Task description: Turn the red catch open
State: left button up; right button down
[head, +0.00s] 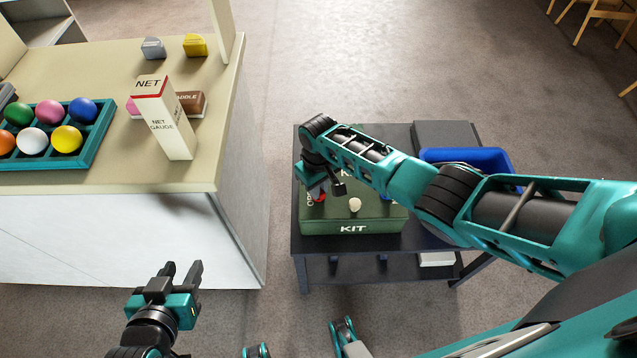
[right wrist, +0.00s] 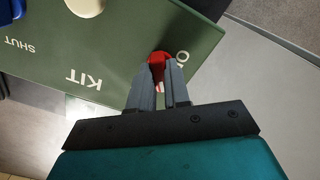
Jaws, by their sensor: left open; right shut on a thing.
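The red catch (right wrist: 159,58) is on the green kit box (right wrist: 130,75), near the corner by lettering that begins with "O". My right gripper (right wrist: 160,78) is shut on the catch in the right wrist view. In the head view the catch (head: 318,195) shows partly beside my right gripper (head: 322,188), which hides some of it. The green kit box (head: 352,220) sits on a dark table, with "KIT" on its front and a cream knob (head: 355,205). My left gripper (head: 183,272) is open and empty, low in front of the pale counter and well away from the box.
The dark table (head: 306,245) also carries a blue bin (head: 490,157), partly behind my right arm. On the counter (head: 90,185) stand a white net gauge box (head: 165,125) and a teal tray of coloured balls (head: 95,147). Floor between counter and table is clear.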

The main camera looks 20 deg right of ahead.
jog(key=n, duration=0.5)
jog(key=shift+n+p, duration=0.3)
pick_arm(q)
jog(key=shift+a+r, duration=0.15)
jog(key=shift+r, duration=0.15)
pick_arm(e)
jog(key=n, duration=0.4)
jog(key=shift+n, duration=0.4)
jog(key=shift+a, duration=0.1)
jog(key=c, duration=1.1)
grip_release()
notch_tip(320, 180, up, 3)
jog(key=shift+p, duration=0.95)
pick_arm(q)
jog(key=r+p, duration=0.1)
jog(key=a+r+p, duration=0.1)
jog(key=s+r+p, duration=0.1)
jog(key=shift+a+r+y, duration=0.15)
jog(key=shift+a+y, duration=0.05)
jog(key=shift+y, duration=0.2)
pick_arm(e)
notch_tip(320, 180, up, 10)
pick_arm(q)
jog(key=shift+d, duration=0.1)
